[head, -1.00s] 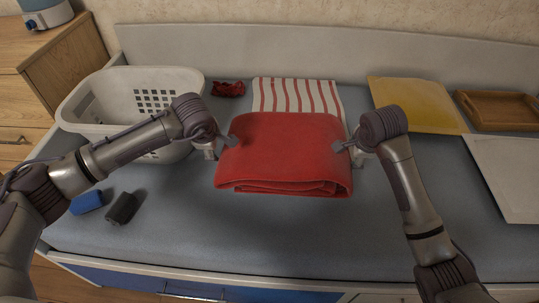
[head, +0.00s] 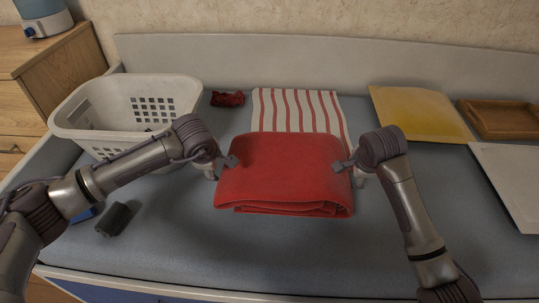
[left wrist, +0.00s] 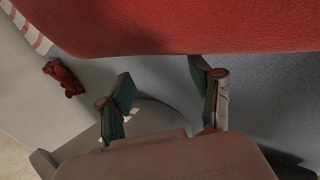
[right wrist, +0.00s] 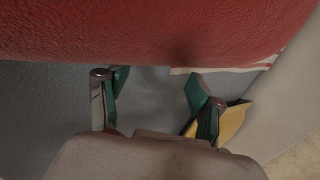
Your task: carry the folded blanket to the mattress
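The folded red blanket (head: 284,175) is in the middle of the head view, over a grey-blue surface (head: 300,255) that may be the mattress or a bench top. I cannot tell if the blanket is lifted clear of it. My left gripper (head: 220,167) is at the blanket's left side and my right gripper (head: 351,170) at its right side. In the left wrist view the fingers (left wrist: 160,95) are apart, with the blanket (left wrist: 190,25) along the top. In the right wrist view the fingers (right wrist: 152,95) are also apart below the blanket (right wrist: 150,35). I see nothing between either pair.
A striped cloth (head: 297,110) lies behind the blanket. A white basket (head: 85,125) and a small dark red item (head: 228,99) are at left. A yellow cushion (head: 420,113), wooden tray (head: 503,120) and white panel (head: 510,180) are at right. A dark roll (head: 115,219) lies front left.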

